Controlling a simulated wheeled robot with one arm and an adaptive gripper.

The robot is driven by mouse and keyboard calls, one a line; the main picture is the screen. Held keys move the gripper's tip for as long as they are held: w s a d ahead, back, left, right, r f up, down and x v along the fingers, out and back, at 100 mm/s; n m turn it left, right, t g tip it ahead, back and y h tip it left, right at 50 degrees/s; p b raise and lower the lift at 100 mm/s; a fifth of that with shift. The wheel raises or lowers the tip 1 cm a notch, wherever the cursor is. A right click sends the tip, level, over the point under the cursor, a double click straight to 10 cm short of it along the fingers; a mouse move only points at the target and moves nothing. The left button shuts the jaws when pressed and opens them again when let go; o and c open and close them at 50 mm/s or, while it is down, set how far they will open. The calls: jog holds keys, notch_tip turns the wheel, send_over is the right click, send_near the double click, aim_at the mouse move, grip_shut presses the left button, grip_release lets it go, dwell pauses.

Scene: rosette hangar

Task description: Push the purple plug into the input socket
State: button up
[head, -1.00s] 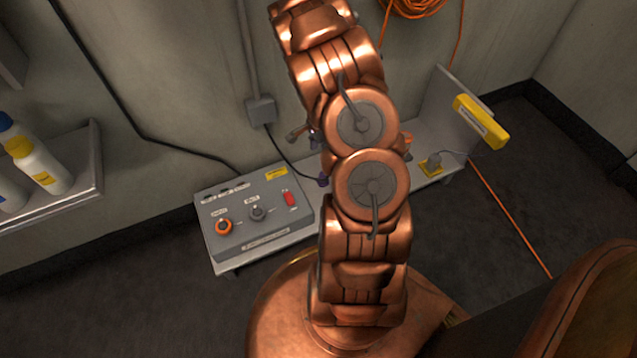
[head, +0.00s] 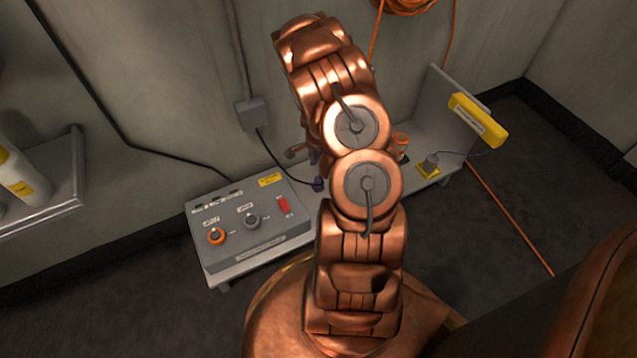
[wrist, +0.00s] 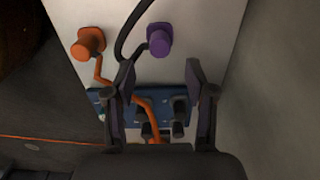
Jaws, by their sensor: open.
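The purple plug (wrist: 160,39) stands on the pale bench, with a black cable beside it, just beyond my gripper's fingertips. A blue panel (wrist: 107,97) with several dark blocks lies between and under the fingers. I cannot tell which part is the input socket.
An orange plug (wrist: 88,42) with an orange cable stands left of the purple one. A grey control box (head: 255,228) sits at the bench's left end. A grey plug on a yellow base (head: 430,165) and a yellow sign (head: 478,121) are to the right. The wall is close behind.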

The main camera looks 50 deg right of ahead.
aim_at(318, 179)
notch_tip(318, 179, down, 4)
jog(key=shift+f+b, duration=0.1)
jog(key=shift+b, duration=0.8)
jog(key=shift+f, duration=1.85)
jog(key=shift+c, duration=0.2)
grip_shut()
jog(key=shift+r, duration=0.1)
jog(key=shift+r+p, duration=1.05)
jog(key=shift+r, duration=1.85)
